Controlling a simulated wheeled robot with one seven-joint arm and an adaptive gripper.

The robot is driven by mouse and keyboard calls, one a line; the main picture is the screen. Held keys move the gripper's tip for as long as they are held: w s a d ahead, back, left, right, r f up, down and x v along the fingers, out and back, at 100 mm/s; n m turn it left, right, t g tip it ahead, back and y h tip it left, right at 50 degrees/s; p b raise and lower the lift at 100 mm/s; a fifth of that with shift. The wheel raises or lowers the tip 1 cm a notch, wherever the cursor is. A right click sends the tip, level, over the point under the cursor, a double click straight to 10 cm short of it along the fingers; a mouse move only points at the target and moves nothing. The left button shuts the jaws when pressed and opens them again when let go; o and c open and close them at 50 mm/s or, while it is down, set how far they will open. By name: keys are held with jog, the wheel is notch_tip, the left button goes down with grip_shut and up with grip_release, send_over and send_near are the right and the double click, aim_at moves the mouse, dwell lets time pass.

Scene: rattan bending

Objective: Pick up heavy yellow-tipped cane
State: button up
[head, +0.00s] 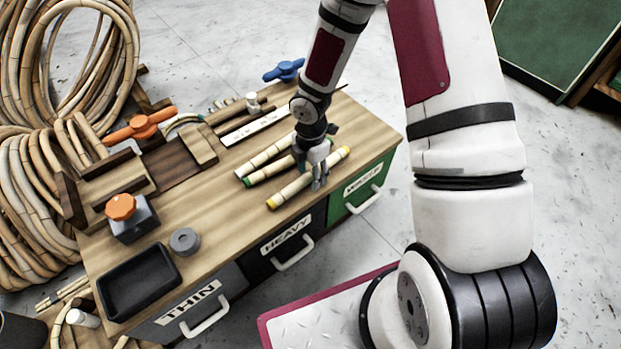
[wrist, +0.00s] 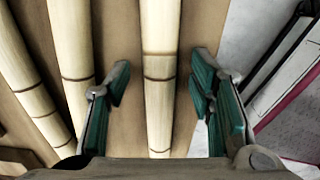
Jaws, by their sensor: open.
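The yellow-tipped cane (head: 297,188) lies on the wooden workbench near its front edge, the frontmost of several short canes, with a yellow tip at each end. In the wrist view a thick pale cane (wrist: 159,80) runs between the fingers of my gripper (wrist: 152,95). The fingers are open, one on each side of it, with a gap on both sides. In the head view my gripper (head: 316,178) is over the yellow-tipped cane near its middle and hides part of it. A green-tipped cane (head: 265,172) lies just behind, and a paler cane (head: 262,158) behind that.
Drawers marked THIN (head: 195,305), HEAVY (head: 290,245) and WASTE (head: 362,187) front the workbench (head: 225,225). A black tray (head: 140,282), a grey ring (head: 184,241) and an orange-knobbed block (head: 132,215) stand at left. Orange (head: 140,126) and blue (head: 284,70) clamp handles are at the back.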

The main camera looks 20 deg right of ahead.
grip_shut()
jog(key=shift+r, duration=0.25)
